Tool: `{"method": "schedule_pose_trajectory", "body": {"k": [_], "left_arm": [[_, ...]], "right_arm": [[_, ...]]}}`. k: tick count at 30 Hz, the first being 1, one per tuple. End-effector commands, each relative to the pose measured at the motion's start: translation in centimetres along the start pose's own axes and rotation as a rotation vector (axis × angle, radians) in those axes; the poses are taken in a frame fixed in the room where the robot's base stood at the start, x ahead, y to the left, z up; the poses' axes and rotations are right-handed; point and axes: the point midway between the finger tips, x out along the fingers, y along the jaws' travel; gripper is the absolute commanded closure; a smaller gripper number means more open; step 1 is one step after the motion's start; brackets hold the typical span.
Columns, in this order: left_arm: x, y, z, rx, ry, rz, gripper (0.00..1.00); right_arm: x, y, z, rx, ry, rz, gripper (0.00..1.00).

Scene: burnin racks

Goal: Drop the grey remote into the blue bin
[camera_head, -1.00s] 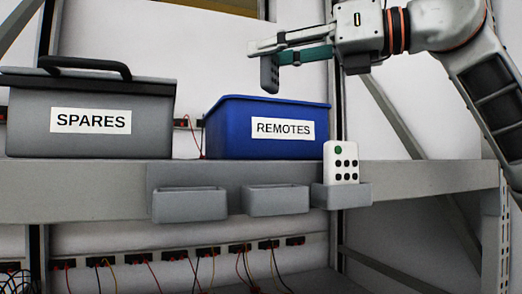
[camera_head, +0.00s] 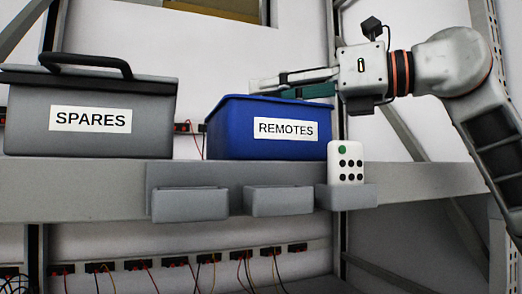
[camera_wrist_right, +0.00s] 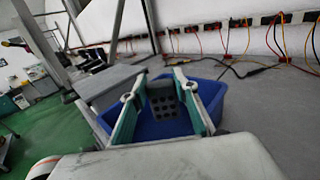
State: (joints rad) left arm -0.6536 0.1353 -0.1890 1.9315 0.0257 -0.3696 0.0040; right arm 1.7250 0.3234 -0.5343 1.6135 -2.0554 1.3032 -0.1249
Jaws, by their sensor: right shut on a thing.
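The blue bin (camera_head: 228,135), labelled REMOTES, stands on the shelf; it also shows in the wrist view (camera_wrist_right: 213,95). My right gripper (camera_head: 264,86) is at the bin's rim height, its fingers reaching across the opening. In the wrist view the gripper (camera_wrist_right: 163,80) is shut on the grey remote (camera_wrist_right: 163,99), a dark grey block with black buttons. The remote is over or within the bin's opening, and blue bin floor shows below it. My left gripper is not in view.
A grey lidded SPARES bin (camera_head: 90,140) stands left of the blue bin. A white remote (camera_head: 346,163) stands in the right holder (camera_head: 347,197) on the shelf front. Two other holders (camera_head: 190,204) (camera_head: 278,202) look empty. Sockets and cables line the wall behind.

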Motion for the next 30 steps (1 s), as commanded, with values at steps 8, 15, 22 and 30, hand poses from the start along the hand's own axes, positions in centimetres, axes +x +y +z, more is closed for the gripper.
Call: {"method": "schedule_pose_trajectory", "body": {"k": [8, 15, 22, 30], "left_arm": [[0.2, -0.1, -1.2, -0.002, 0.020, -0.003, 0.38], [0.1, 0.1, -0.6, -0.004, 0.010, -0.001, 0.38], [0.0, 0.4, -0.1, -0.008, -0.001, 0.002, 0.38], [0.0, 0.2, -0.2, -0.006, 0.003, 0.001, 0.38]], "right_arm": [[0.0, 0.0, 0.1, 0.000, 0.000, 0.000, 0.51], [0.0, 0.0, 0.0, 0.000, 0.000, 0.000, 0.51], [-0.9, -0.1, 0.1, -0.001, -0.001, -0.003, 0.51], [-6.0, -0.2, 0.1, -0.001, -0.001, -0.005, 0.51]]}}
